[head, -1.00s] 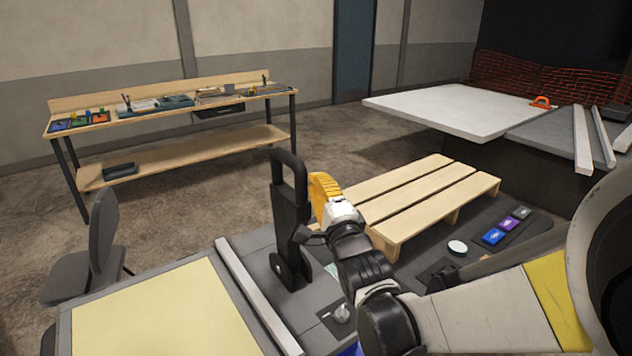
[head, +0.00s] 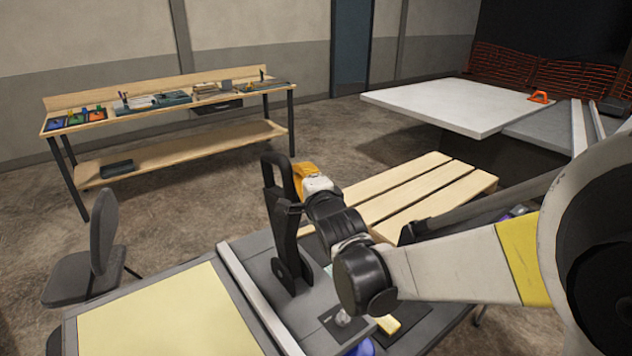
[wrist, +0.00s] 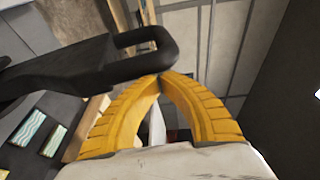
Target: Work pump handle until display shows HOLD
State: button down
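The black pump handle (head: 281,225), an upright lever with a looped grip, stands on the grey console (head: 245,245) and leans slightly left in the head view. My gripper (head: 303,178) is right beside its loop. In the wrist view, the handle (wrist: 95,62) crosses in front of my yellow fingers, with the loop's end at the fingertips. My gripper (wrist: 163,76) looks shut, its tips together against or very near the loop; exact contact is unclear. No display reading HOLD can be made out; my arm covers part of the console.
A pale yellow panel (head: 160,310) and a light rail (head: 255,300) lie left of the handle. A wooden pallet (head: 430,185) is behind my arm. A white table (head: 450,105), a workbench (head: 180,150) and a grey chair (head: 102,235) stand farther off.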

jog(key=w+a+g+p, duration=0.1)
jog(key=w, duration=0.1)
jog(key=w+a+g, duration=0.1)
jog(key=w+a, duration=0.1)
jog(key=w, duration=0.1)
jog(key=w+a+g+h+p, duration=0.1)
jog(key=w+a, duration=0.1)
jog(key=w, duration=0.1)
jog(key=shift+a+f+n+p, duration=0.1)
jog(key=shift+a+n+p, duration=0.2)
jog(key=shift+n, duration=0.1)
jog(key=shift+w+a+f+h, duration=0.15)
jog(key=shift+w+a+h, duration=0.2)
jog(key=shift+w, duration=0.2)
